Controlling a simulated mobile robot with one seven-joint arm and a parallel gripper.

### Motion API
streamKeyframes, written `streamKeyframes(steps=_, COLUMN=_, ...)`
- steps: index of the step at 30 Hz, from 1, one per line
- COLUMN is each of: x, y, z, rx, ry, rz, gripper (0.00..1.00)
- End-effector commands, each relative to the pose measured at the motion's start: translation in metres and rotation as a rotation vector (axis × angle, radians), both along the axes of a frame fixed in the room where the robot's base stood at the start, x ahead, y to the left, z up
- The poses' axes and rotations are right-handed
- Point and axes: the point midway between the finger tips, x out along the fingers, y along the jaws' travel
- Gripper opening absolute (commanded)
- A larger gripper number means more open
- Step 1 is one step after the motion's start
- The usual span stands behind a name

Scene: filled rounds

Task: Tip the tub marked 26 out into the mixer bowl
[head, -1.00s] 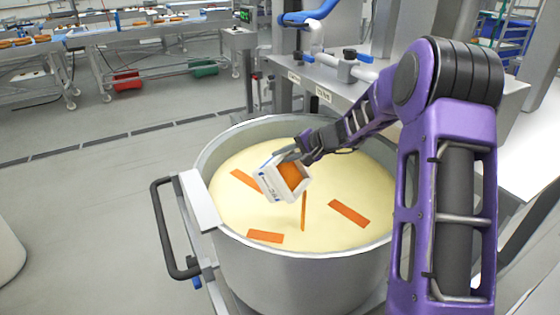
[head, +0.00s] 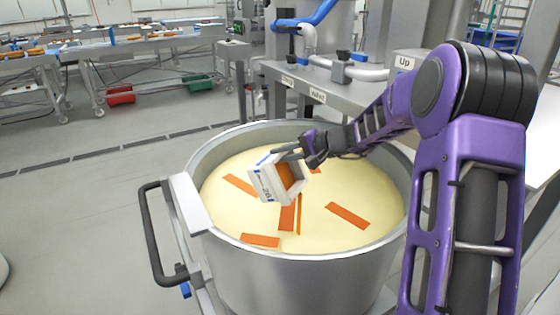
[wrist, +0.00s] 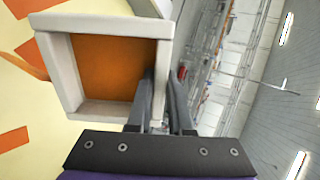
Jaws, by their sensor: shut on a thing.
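The white tub (head: 266,184) with blue marks and what looks like 26 on its side is held tilted above the mixer bowl (head: 300,262). My gripper (head: 287,155) is shut on the tub's wall. In the wrist view, my gripper's fingers (wrist: 162,95) pinch one wall of the tub (wrist: 55,70), and orange shows inside it. The bowl holds pale yellow mix (head: 235,205). Several flat orange strips (head: 347,215) lie on the mix. An orange strip (head: 287,217) shows just below the tub; I cannot tell whether it is falling or lying on the mix.
The bowl's black side handle (head: 150,235) sticks out at the left. A grey machine frame (head: 330,85) with labels and a blue-handled valve stands behind the bowl. Conveyor tables (head: 130,55) are far back left. The floor left of the bowl is clear.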

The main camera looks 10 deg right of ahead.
Motion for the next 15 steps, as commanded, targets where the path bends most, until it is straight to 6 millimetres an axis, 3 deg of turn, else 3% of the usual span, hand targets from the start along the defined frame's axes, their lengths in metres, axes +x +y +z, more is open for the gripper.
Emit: streamKeyframes(steps=15, x=-0.014, y=-0.019, z=-0.002, rx=0.17, ry=-0.123, rz=-0.001, gripper=0.0)
